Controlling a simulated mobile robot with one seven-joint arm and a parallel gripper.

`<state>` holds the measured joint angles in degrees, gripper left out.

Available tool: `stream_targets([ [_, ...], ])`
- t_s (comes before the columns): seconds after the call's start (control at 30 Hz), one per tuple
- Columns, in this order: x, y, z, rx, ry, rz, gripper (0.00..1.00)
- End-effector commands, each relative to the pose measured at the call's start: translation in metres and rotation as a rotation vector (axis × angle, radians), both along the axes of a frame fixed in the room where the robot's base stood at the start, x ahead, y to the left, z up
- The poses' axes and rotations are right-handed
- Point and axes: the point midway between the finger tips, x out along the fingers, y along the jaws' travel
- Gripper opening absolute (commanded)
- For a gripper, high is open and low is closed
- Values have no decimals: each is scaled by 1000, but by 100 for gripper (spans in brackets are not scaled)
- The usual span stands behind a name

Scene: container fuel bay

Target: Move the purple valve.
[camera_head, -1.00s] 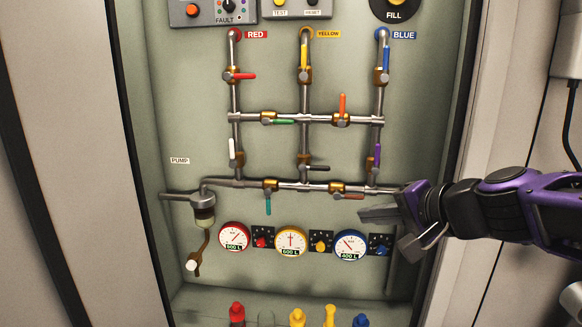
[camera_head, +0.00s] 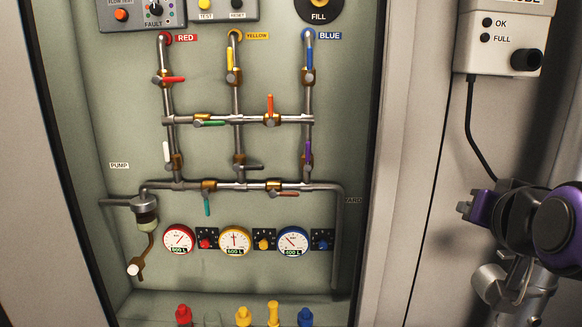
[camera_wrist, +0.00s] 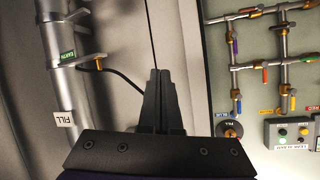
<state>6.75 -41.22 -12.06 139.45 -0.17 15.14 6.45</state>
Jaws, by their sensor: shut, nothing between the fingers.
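The purple valve (camera_head: 308,151) is a small purple lever on the lower part of the vertical pipe under the BLUE label. Its lever stands upright, roughly in line with that pipe. In the wrist view it shows small and turned at the upper right (camera_wrist: 235,46). My gripper (camera_wrist: 160,75) has its two dark fingers together with nothing between them, in front of the cabinet's side panel and well apart from the valve. In the head view my arm is at the far right, outside the bay; the fingertips cannot be made out there.
The bay's right frame (camera_head: 377,150) lies between my arm and the pipes. An orange lever (camera_head: 270,104) and a red-brown lever (camera_head: 287,194) are near the purple one. A grey box (camera_head: 503,45) with a hanging cable is on the right wall. Gauges (camera_head: 292,241) sit below the pipes.

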Motion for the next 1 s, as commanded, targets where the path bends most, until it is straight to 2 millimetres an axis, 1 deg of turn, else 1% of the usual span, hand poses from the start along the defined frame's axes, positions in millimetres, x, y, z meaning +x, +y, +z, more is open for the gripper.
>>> stream_targets([
  [0.03, -3, 18, -17, -6, 71, 49, 0],
  [0.13, -17, 51, -51, -26, 226, 142, 0],
  [0.2, -31, 73, -74, -46, 339, 208, 0],
  [0.3, -55, 98, -102, -79, 491, 294, 0],
  [0.4, -76, 113, -120, -106, 605, 354, 0],
  [0.53, -90, 120, -130, -123, 675, 387, 0],
  [1.0, -91, 121, -131, -124, 678, 388, 0],
])
